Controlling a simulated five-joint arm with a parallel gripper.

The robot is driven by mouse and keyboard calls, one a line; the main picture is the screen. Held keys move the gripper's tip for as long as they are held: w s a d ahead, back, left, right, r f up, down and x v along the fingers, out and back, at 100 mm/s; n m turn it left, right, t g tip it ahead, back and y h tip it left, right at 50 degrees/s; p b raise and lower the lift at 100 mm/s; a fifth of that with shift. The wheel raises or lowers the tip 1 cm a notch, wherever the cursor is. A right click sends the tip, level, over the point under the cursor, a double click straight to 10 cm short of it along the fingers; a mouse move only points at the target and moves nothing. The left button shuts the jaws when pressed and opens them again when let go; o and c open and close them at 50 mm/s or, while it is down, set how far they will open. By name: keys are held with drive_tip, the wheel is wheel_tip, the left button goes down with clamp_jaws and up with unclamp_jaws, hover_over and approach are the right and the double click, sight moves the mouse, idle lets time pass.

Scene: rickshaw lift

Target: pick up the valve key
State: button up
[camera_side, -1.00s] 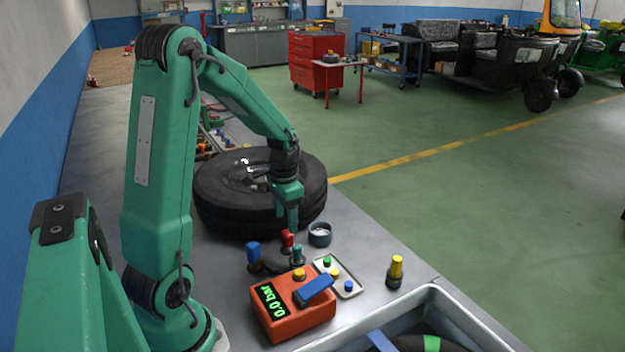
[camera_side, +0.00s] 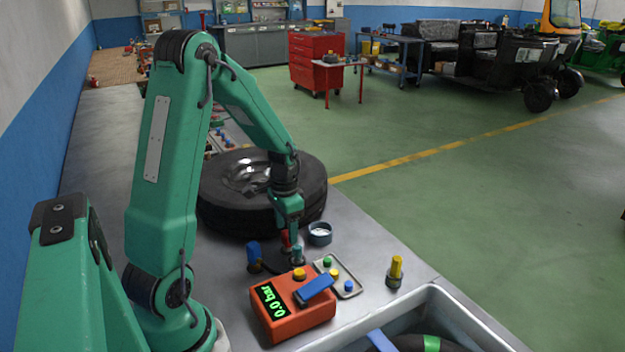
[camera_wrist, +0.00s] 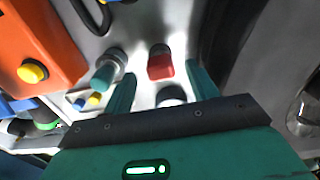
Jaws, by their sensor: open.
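My gripper (camera_side: 289,228) is open and points down in front of the tyre. In the wrist view its two teal fingers (camera_wrist: 161,88) stand apart. A small red-capped piece (camera_wrist: 160,64) shows in the gap between and beyond the fingertips; it also shows, partly hidden by the gripper, in the side view (camera_side: 285,240). A teal-capped piece (camera_wrist: 105,76) stands just outside the left finger; it also shows in the side view (camera_side: 298,253). A blue-capped piece (camera_side: 253,252) stands to the left. I cannot tell for sure which of these capped pieces is the valve key.
An orange gauge box (camera_side: 291,313) reading 0.0 bar sits in front, beside a small tray (camera_side: 347,272) with coloured caps. A tyre (camera_side: 232,222) lies behind my gripper. A dark cup (camera_side: 320,238) and a yellow-topped piece (camera_side: 395,272) stand to the right. A grey bin (camera_side: 455,312) is at the front.

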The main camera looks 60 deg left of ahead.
sight(287, 232)
drive_tip(key=shift+w+f, duration=0.1)
drive_tip(key=shift+f, duration=2.1)
drive_tip(key=c, duration=1)
